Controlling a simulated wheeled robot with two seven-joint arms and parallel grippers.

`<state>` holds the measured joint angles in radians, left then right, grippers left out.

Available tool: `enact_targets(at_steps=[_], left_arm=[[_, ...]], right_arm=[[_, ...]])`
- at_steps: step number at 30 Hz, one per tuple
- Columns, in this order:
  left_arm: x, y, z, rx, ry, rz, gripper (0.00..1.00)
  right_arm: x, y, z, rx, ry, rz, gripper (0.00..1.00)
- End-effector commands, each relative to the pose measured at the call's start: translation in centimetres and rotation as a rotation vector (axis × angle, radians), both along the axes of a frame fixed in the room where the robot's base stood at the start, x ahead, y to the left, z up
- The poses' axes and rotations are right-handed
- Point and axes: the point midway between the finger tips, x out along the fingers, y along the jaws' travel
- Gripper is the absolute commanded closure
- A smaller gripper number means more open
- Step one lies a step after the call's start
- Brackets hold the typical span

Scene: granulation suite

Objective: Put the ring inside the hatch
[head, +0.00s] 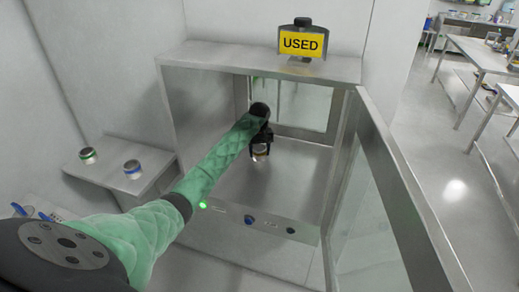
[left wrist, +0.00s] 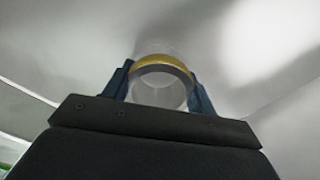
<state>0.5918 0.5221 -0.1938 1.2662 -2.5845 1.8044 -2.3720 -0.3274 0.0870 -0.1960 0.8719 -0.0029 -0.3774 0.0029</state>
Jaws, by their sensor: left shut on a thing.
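The ring (left wrist: 161,66) is pale and see-through with a yellow band. My left gripper (left wrist: 160,90) is shut on it, with a dark blue finger on each side. In the head view the ring (head: 261,149) is small, at the tip of my left gripper (head: 260,155), inside the hatch opening and seemingly above its floor. The hatch (head: 200,58) is a steel box with its glass door (head: 375,190) swung open to the right. My right gripper is not in view.
A yellow "USED" sign (head: 301,43) stands on top of the hatch. A green-banded ring (head: 88,155) and a blue-banded ring (head: 132,169) sit on a side shelf (head: 112,181) at the left. The hatch floor around my gripper looks clear.

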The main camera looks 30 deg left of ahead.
Motion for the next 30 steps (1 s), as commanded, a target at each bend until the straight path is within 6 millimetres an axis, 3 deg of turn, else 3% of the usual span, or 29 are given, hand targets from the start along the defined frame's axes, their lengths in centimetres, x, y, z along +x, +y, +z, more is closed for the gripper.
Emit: enact_targets(at_steps=[16,17,20,30], left_arm=[[0.04,0.06,-0.32,0.002,-0.002,-0.001,0.72],[0.03,0.04,-0.31,0.001,-0.001,-0.001,0.4],[0.03,0.03,-0.3,0.001,-0.001,-0.001,0.22],[0.03,0.0,-0.15,0.0,-0.001,0.0,0.22]], right_arm=[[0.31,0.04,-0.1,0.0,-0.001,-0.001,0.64],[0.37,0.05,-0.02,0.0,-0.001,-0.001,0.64],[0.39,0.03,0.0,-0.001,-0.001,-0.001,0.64],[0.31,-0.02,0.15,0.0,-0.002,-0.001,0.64]])
